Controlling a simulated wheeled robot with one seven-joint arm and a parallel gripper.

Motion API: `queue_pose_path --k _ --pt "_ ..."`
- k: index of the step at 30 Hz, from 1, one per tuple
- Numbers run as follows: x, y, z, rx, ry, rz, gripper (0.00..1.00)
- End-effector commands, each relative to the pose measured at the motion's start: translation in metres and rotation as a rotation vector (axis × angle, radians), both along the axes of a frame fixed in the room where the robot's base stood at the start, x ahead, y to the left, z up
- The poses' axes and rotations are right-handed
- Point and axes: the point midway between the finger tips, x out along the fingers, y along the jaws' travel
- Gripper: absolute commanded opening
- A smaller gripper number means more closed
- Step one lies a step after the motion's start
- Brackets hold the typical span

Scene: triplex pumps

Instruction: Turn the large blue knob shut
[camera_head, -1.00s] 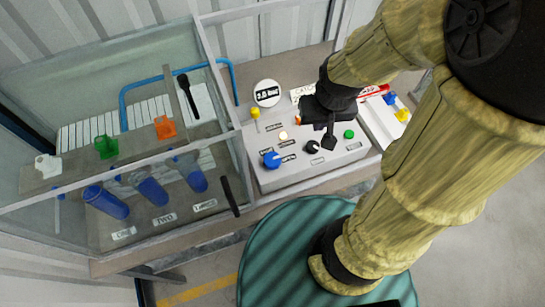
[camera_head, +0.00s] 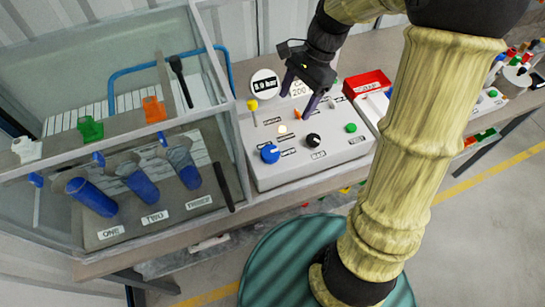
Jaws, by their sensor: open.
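The large blue knob (camera_head: 270,153) sits at the front left of the sloped grey control panel (camera_head: 325,168), with a pale mark on its face. Small labels lie beside it, too small to read surely. My gripper (camera_head: 298,103) is above the back middle of the panel, up and to the right of the blue knob and apart from it. Its two dark fingers are spread and point down, with nothing between them. An orange part (camera_head: 298,114) shows close by the fingertips, and I cannot tell whether they touch it.
The panel also carries a black knob (camera_head: 313,140), a green button (camera_head: 351,128), a yellow knob (camera_head: 252,105) and a round gauge (camera_head: 264,84). A glass-walled case (camera_head: 130,65) with three blue cylinders stands left. A red box (camera_head: 367,83) is at right.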

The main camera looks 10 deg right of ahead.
Motion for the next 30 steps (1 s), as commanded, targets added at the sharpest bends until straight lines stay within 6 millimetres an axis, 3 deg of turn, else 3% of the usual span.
queue_pose_path --k 14,30 --pt "-0.001 0.009 -0.004 0.005 0.012 0.002 0.7" --pt "-0.018 0.036 -0.084 0.005 0.015 0.001 0.7"
